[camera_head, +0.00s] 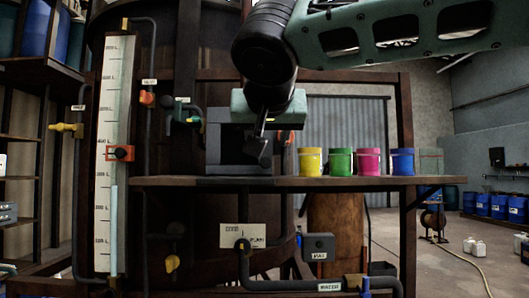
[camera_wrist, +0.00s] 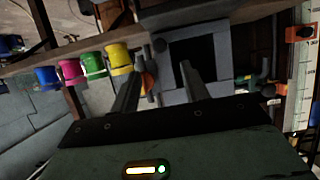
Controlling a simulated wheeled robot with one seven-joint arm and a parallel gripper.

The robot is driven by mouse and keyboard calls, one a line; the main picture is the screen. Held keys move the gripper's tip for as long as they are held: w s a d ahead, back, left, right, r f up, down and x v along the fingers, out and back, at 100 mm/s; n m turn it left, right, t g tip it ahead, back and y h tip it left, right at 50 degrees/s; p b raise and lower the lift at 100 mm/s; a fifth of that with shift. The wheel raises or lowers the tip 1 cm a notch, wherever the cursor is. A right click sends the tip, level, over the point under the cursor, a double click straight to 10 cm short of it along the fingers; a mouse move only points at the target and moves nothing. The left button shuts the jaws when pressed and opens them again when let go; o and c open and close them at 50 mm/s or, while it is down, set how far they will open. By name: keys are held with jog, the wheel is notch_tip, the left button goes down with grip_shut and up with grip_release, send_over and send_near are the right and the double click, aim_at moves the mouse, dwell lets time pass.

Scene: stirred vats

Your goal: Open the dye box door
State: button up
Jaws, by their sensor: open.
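The dye box (camera_head: 213,140) is a grey box with a pale frame around a dark square front. It stands on the wooden shelf, left of a row of coloured pots. It also shows in the wrist view (camera_wrist: 212,62), where the picture is turned over. I cannot tell whether the dark square is a door panel or an opening. My gripper (camera_head: 264,150) is in front of the right side of the box and hides part of it. In the wrist view my gripper (camera_wrist: 160,75) has its two fingers apart with nothing clearly held between them.
Yellow (camera_head: 310,162), green (camera_head: 340,162), pink (camera_head: 369,162) and blue (camera_head: 402,162) pots stand close on the right along the shelf (camera_head: 330,183). A tall scale (camera_head: 113,150), pipes and valves are at left. A white label (camera_head: 243,235) is below.

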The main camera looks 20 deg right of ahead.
aim_at(266, 160)
jog(key=p+x, duration=0.3)
jog(key=x, duration=0.7)
jog(key=shift+f, duration=0.1)
grip_shut()
